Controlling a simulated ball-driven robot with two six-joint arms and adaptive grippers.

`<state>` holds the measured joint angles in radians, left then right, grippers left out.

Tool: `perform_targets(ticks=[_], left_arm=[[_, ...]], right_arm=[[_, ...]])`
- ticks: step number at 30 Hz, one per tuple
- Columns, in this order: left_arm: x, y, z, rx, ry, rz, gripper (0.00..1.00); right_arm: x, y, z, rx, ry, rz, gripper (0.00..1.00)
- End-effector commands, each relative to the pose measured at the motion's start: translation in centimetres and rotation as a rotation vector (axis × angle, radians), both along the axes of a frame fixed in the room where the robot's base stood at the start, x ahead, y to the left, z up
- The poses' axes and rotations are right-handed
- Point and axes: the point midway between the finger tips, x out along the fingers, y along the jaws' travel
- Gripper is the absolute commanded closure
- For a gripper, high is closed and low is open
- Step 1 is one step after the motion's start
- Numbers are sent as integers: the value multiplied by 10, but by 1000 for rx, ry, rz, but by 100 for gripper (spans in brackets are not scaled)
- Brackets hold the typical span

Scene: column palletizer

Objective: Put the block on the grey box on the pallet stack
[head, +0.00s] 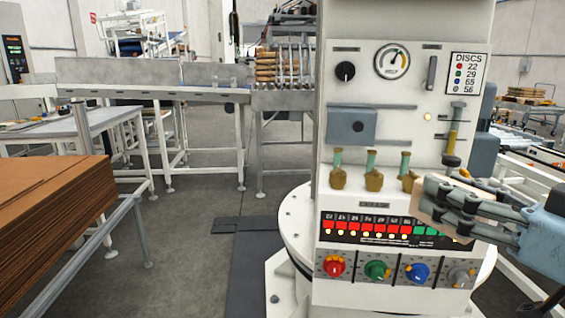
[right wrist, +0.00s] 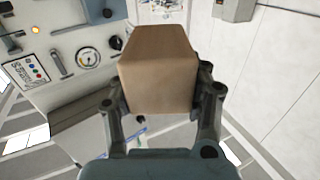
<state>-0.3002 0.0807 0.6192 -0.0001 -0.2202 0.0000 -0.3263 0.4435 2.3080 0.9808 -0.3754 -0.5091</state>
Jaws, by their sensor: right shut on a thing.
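My right gripper (head: 440,203) is at the right of the head view, in front of the white machine column. It is shut on a tan block (head: 428,213), which is partly hidden by the fingers. In the right wrist view, the block (right wrist: 158,72) sits between the two fingers of the gripper (right wrist: 160,98), one finger on each side. Nothing is seen under the block. My left gripper is not in view. I cannot make out the grey box on a pallet stack in either view.
The white control column (head: 405,60) with gauge, knobs and lit display stands close to the gripper. A stack of brown sheets (head: 50,215) lies at the left. A conveyor (head: 150,92) runs behind. Grey floor (head: 185,250) is open between them. Some pallets (head: 527,93) show far right.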

Motion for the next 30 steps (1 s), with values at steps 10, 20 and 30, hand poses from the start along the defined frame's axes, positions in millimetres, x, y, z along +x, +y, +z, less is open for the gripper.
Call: perform_targets(ticks=[10, 20, 30], left_arm=[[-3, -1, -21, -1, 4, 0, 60], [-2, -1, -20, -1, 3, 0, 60], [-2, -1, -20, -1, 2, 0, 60]], right_arm=[[0, 0, -22, 0, 2, 1, 88], [3, 36, 0, 5, -2, 176, 88], [2, 115, 41, 5, -5, 567, 88]])
